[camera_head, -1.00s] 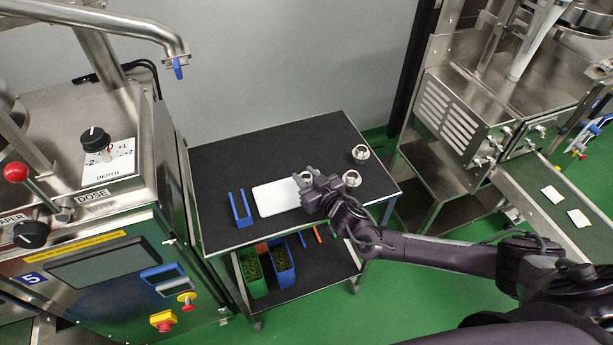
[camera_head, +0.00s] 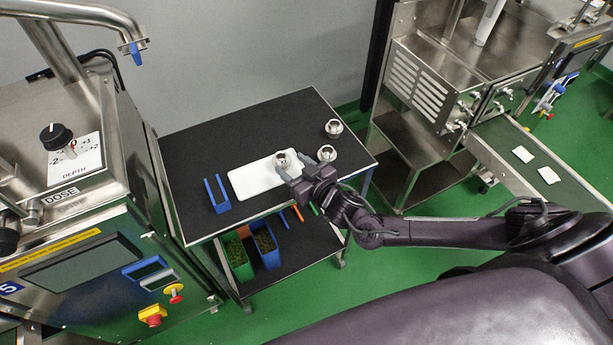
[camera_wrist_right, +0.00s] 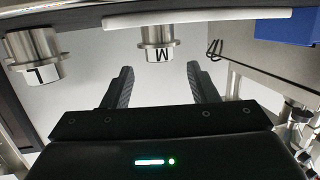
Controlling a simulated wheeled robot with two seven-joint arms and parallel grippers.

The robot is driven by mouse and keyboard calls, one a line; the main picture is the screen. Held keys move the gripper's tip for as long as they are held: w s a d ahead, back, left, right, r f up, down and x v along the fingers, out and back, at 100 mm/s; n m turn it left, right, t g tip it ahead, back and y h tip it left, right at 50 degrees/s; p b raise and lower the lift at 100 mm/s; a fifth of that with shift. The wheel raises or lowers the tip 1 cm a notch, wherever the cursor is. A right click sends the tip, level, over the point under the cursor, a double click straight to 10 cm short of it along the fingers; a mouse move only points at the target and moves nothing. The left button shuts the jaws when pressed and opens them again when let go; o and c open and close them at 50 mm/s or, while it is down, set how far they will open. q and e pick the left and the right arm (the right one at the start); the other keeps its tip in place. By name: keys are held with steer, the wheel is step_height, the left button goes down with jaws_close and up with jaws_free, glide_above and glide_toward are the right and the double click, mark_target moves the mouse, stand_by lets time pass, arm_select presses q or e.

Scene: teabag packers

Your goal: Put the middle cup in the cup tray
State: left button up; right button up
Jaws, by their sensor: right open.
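The metal cup marked M (camera_head: 283,158) stands upright at the right end of the white cup tray (camera_head: 248,181) on the dark cart top. In the right wrist view, which looks upside down, the M cup (camera_wrist_right: 158,36) is against the white tray (camera_wrist_right: 204,18). My right gripper (camera_head: 288,169) is open and empty, its fingers pointing at the M cup. In the wrist view its fingertips (camera_wrist_right: 160,70) stop short of the cup, which lies between and beyond them. My left gripper is not in view.
Two other metal cups, the nearer one (camera_head: 327,153) and the farther one (camera_head: 333,128), stand right of the tray. A cup marked L (camera_wrist_right: 36,56) shows in the wrist view. A blue holder (camera_head: 217,197) is left of the tray. The cart's back is clear.

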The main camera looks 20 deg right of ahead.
steer(key=v, duration=0.6)
steer(key=shift+b, duration=0.3)
steer(key=shift+s+a+r, duration=0.1)
steer(key=shift+a, duration=0.05)
steer(key=s+a+r+m+g+h, duration=0.1)
steer(key=s+a+m+g+h, duration=0.1)
steer(key=s+a+g, duration=0.45)
steer(key=s+d+r+n+g+h, duration=0.15)
steer(key=s+d+g, duration=0.3)
steer(key=s, duration=0.55)
step_height(320, 180, down, 29)
steer(key=s+g, duration=0.2)
steer(key=s+d+f, duration=0.1)
steer(key=s+f, duration=0.8)
steer(key=s, duration=0.1)
steer(key=s+d+f+g+b, duration=0.1)
steer(key=s+d+f, duration=0.1)
steer(key=s+f, duration=0.8)
steer(key=shift+d+f, duration=0.15)
steer(key=shift+d, duration=0.15)
